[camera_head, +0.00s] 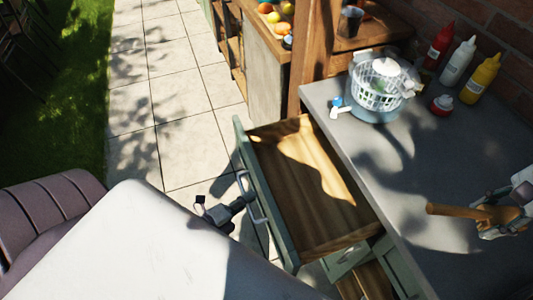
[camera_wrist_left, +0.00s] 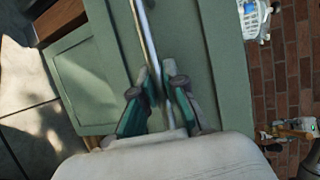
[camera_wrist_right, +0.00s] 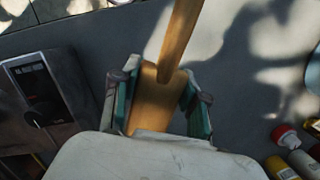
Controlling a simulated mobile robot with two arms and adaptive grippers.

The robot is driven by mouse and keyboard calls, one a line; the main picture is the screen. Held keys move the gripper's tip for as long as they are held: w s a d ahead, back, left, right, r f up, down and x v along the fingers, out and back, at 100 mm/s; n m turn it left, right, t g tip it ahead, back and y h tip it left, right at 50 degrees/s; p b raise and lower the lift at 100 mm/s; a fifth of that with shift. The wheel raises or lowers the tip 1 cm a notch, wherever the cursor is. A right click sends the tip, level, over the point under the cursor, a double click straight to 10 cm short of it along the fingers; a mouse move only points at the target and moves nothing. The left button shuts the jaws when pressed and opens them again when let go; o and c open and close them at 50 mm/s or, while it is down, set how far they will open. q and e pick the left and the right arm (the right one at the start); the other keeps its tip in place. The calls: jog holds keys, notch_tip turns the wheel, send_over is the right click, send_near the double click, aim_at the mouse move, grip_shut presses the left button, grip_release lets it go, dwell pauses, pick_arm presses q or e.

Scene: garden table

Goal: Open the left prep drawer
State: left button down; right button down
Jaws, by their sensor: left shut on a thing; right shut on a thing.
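The left prep drawer (camera_head: 312,185) has a green front and a bare wooden inside. It stands well pulled out from under the grey counter and looks empty. My left gripper (camera_head: 236,206) is shut on its metal bar handle (camera_head: 254,196). In the left wrist view the handle (camera_wrist_left: 145,28) runs down between the fingers (camera_wrist_left: 160,92) in front of the green drawer front. My right gripper (camera_head: 507,212) is above the counter at the right edge, shut on a wooden spatula (camera_head: 455,211). The spatula (camera_wrist_right: 165,78) also shows between the fingers in the right wrist view.
On the grey counter (camera_head: 435,247) stand a salad spinner (camera_head: 380,84) and red, white and yellow bottles (camera_head: 481,78) by the brick wall. A dark control panel with a knob (camera_wrist_right: 42,90) shows in the right wrist view. Stone paving (camera_head: 185,150) lies open beyond the drawer front.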

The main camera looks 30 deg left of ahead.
jog(key=shift+s+a+r, duration=0.1)
jog(key=shift+s+a, duration=0.1)
pick_arm(q)
jog(key=s+a, duration=0.2)
jog(key=s, duration=0.1)
jog(key=shift+a, duration=0.2)
pick_arm(e)
jog(key=shift+d, duration=0.1)
jog(key=shift+w, duration=0.1)
pick_arm(q)
jog(key=c, duration=1.2)
grip_release()
jog(key=v, duration=1.2)
